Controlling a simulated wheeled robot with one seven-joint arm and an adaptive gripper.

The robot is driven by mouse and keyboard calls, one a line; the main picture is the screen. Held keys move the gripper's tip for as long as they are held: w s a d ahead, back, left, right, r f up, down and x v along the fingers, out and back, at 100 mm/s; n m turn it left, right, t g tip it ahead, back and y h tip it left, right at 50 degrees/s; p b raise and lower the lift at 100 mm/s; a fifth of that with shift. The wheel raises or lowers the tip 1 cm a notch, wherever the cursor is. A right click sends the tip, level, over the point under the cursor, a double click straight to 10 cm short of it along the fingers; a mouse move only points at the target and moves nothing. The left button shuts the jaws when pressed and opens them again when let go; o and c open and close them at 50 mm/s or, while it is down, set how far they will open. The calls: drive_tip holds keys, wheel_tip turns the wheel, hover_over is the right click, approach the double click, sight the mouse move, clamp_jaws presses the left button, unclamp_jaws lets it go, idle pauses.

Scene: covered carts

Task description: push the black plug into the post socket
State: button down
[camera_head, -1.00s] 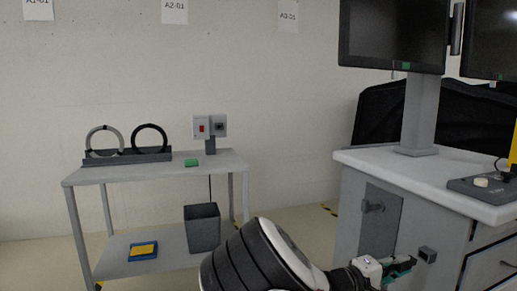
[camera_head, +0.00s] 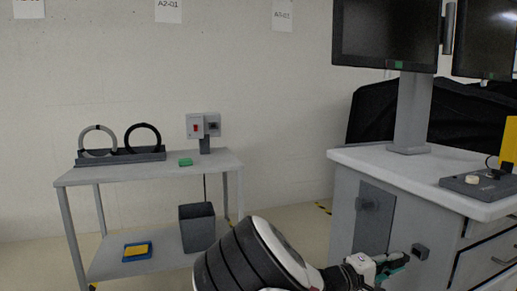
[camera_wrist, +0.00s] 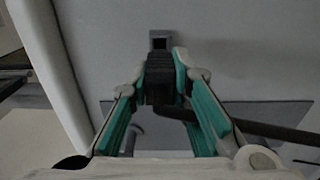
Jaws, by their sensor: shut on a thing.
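My gripper (camera_head: 398,262) is at the lower right of the head view, beside the side of the white-topped cabinet. In the wrist view my gripper (camera_wrist: 160,72) has its teal-lined fingers shut on the black plug (camera_wrist: 159,86). A dark cable leaves the plug toward the right. The post socket (camera_head: 214,127), a dark opening beside a red switch, stands on the left cart.
Monitors (camera_head: 388,37) stand above the cabinet top (camera_head: 365,155). Floor is open between both.

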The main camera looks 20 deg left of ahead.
drive_tip(key=s+d+f+p, duration=0.1)
drive_tip(key=s+d, duration=0.2)
drive_tip(key=s, duration=1.8)
wheel_tip(320, 180, up, 21)
drive_tip(key=p, duration=2.7)
drive_tip(key=shift+d+f, duration=0.15)
drive_tip(key=shift+f, duration=0.05)
drive_tip(key=shift+s+n+t+y, duration=0.1)
drive_tip(key=shift+n+t+y, duration=0.2)
drive_tip(key=shift+t, duration=0.1)
drive_tip(key=shift+d, duration=0.1)
